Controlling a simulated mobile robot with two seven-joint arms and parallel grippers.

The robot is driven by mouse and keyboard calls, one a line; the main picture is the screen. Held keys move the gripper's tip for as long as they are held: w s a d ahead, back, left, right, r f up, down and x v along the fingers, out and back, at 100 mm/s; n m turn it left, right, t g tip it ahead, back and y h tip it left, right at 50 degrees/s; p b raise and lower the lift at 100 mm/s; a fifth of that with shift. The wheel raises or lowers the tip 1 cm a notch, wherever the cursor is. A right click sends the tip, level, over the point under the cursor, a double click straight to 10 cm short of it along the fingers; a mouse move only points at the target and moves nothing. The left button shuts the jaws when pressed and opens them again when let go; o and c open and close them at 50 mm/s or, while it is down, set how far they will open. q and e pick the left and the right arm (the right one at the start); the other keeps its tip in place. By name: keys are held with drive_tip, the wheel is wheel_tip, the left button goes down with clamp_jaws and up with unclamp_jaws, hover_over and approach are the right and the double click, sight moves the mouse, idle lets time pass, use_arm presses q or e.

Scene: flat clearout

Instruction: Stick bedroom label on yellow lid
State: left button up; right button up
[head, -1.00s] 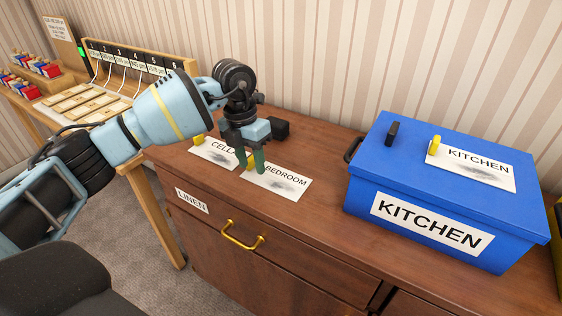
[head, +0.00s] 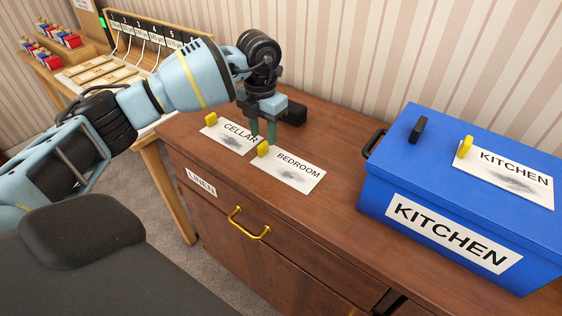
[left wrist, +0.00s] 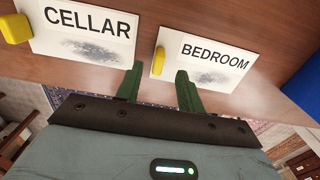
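The bedroom label (head: 291,172) is a white card with a yellow tab (head: 263,148), lying on the brown dresser top. It also shows in the left wrist view (left wrist: 208,66). My left gripper (head: 264,134) is just behind and above the label's tab in the head view. Its green fingers (left wrist: 158,82) are apart with nothing between them, and the bedroom tab is beyond the fingertips in the left wrist view. No yellow lid shows clearly. My right gripper is not in view.
The cellar label (head: 233,134) lies left of the bedroom one. A blue kitchen box (head: 400,185) with a kitchen label (head: 510,172) on its lid stands at the right. The dresser (head: 330,205) top is bare between labels and box. A side table (head: 110,92) is at the left.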

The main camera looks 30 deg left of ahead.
sight(263, 144)
use_arm(q)
drive_tip(key=shift+a+f, duration=0.1)
drive_tip(key=shift+f, duration=2.2)
clamp_jaws()
